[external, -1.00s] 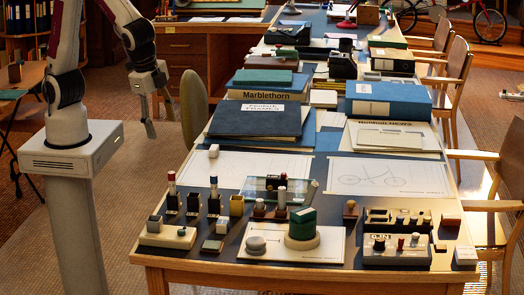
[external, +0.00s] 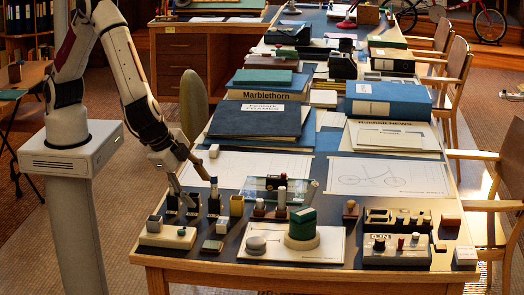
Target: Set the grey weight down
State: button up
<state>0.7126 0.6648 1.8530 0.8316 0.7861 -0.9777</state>
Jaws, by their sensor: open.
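A round grey piece (external: 256,244), which looks like the grey weight, rests on the white sheet at the front of the table. It is right of and nearer the front than my gripper (external: 198,192). My gripper is open, with its fingers spread and pointing down over the left front of the table, above the row of small dark holders. Nothing shows between the fingers. It is apart from the grey piece. The gripper partly covers a holder behind it.
A green block on a pale round base (external: 301,243) stands right of the grey piece. Dark holders, a brass-coloured cup (external: 236,205) and a pale block with buttons (external: 168,236) crowd the left front. Drawings (external: 389,178) lie behind. A small box set (external: 397,250) is at right.

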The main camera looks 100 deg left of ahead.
aim_at(253, 240)
jog(key=w+d+f, duration=0.1)
jog(key=d, duration=0.1)
jog(key=w+d+f+n+t, duration=0.1)
jog(key=w+d+f, duration=0.1)
jog(key=w+d+f+t, duration=0.1)
jog(key=w+d+f, duration=0.1)
jog(key=shift+d+f+n+h, duration=0.1)
jog(key=shift+d+n+h, duration=0.2)
jog(key=shift+d+n, duration=0.1)
jog(key=w+d+n, duration=0.1)
jog(key=w+d+r+n+t, duration=0.1)
jog(key=w+d, duration=0.1)
jog(key=w+d+r+n+t+h, duration=0.1)
jog(key=w, duration=0.1)
jog(key=shift+w+d, duration=0.15)
jog(key=shift+d, duration=0.1)
jog(key=shift+w+d+r+n, duration=0.15)
jog(key=shift+w+d+n, duration=0.1)
jog(key=shift+n, duration=0.15)
jog(key=shift+d+n+h, duration=0.1)
jog(key=shift+n+h, duration=0.2)
jog(key=shift+n, duration=0.7)
jog(key=shift+w, duration=0.1)
jog(key=shift+x, duration=1.25)
